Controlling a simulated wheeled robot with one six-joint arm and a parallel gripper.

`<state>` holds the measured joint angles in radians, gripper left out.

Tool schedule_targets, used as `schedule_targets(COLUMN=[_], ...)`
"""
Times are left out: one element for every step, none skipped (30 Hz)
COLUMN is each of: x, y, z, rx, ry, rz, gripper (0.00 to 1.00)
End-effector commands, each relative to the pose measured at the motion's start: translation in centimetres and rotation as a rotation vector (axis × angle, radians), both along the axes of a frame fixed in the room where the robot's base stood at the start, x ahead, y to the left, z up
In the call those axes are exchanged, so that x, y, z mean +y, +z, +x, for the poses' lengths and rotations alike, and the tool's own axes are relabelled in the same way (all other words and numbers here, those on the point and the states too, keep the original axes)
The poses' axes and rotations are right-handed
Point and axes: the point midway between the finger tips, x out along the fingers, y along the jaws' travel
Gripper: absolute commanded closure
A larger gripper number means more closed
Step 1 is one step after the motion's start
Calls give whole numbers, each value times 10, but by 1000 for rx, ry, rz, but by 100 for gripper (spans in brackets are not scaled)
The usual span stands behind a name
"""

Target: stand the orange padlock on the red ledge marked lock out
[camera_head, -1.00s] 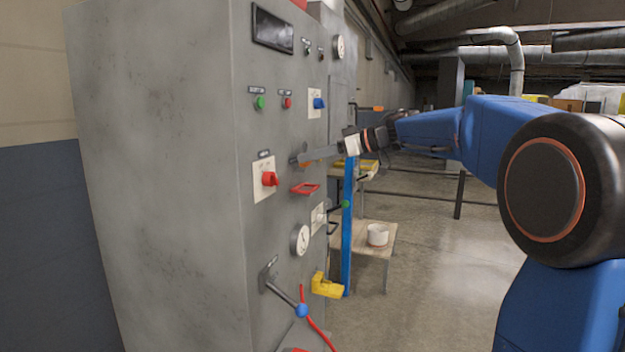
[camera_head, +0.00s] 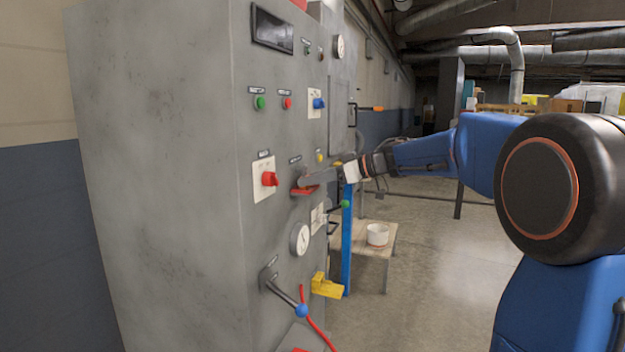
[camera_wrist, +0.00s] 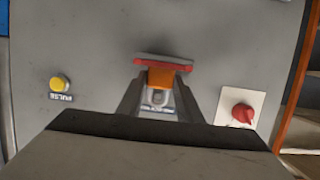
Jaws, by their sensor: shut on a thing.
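My gripper (camera_head: 304,183) is shut on the orange padlock (camera_wrist: 163,78), one finger on each side of it in the wrist view. That view is upside down: the padlock's grey shackle points to the picture's bottom, so the padlock is upright. Its orange body meets the red ledge (camera_wrist: 150,60) in the picture; whether it rests on the ledge or is just above it, I cannot tell. In the head view the red ledge (camera_head: 303,192) juts from the grey cabinet right below my fingers, which mostly hide the padlock.
The grey cabinet (camera_head: 165,170) carries a red rotary switch (camera_head: 269,179) left of the ledge and a yellow button (camera_wrist: 60,83) on the other side. A gauge (camera_head: 300,239) and a blue-knobbed lever (camera_head: 301,310) are below. Open floor lies to the right.

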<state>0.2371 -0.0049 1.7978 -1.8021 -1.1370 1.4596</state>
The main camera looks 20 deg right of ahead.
Motion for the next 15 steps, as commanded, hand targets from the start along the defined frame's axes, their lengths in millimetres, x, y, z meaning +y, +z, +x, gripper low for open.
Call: schedule_targets(x=[0, 0, 0, 0, 0, 0, 0, 0, 0, 0, 0, 0, 0, 0, 0], y=[-1, -2, -2, -2, -2, -1, -1, -1, -1, -1, -1, -1, -1, 0, 2], z=[0, 0, 0, 0, 0, 0, 0, 0, 0, 0, 0, 0, 0, 0, 0], rx=[1, 1, 1, 1, 1, 0, 0, 0, 0, 0, 0, 0, 0, 0, -1], ry=[0, 0, 0, 0, 0, 0, 0, 0, 0, 0, 0, 0, 0, 0, 0], rz=[1, 1, 1, 1, 1, 0, 0, 0, 0, 0, 0, 0, 0, 0, -1], gripper=[92, 65, 56, 49, 49, 49, 49, 49, 49, 49, 49, 49, 49, 49, 49])
